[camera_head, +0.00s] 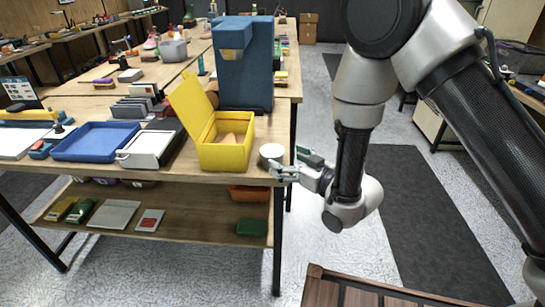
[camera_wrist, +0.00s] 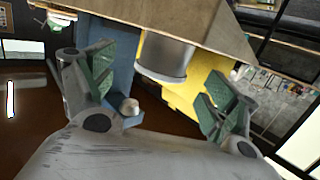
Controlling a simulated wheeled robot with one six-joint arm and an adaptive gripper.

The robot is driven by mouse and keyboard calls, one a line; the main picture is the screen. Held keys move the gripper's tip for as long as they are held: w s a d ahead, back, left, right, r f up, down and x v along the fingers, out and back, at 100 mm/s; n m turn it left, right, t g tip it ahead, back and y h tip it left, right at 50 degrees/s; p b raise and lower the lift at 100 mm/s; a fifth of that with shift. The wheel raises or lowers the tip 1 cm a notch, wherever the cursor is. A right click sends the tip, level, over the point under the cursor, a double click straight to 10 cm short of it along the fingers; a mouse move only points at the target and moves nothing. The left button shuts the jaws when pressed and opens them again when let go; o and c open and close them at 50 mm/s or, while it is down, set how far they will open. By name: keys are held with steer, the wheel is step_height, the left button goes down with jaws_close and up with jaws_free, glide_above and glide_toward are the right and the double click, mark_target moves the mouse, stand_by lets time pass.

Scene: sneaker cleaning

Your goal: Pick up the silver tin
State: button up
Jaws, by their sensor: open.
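The silver tin (camera_head: 271,153) is a short round tin with a pale top. It stands at the right front corner of the wooden table (camera_head: 205,178), just right of the yellow box. My gripper (camera_head: 284,171) is at that corner, close to the tin on its right front side. In the wrist view the tin (camera_wrist: 165,58) shows between and beyond the two green-padded fingers of my gripper (camera_wrist: 160,90). The fingers are spread wide, with visible space between each and the tin. I cannot tell how far ahead the tin is.
An open yellow box (camera_head: 226,155) stands beside the tin, with a tall blue block-like thing (camera_head: 244,85) behind it. A blue tray (camera_head: 95,142) and a white container (camera_head: 148,148) are further left. A lower shelf (camera_head: 185,212) holds several items.

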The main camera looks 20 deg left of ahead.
mark_target(272, 150)
steer(key=x, duration=0.6)
steer(key=shift+s+a+r, duration=0.1)
steer(key=shift+a+r, duration=0.1)
steer(key=shift+a, duration=0.15)
steer(key=c, duration=1)
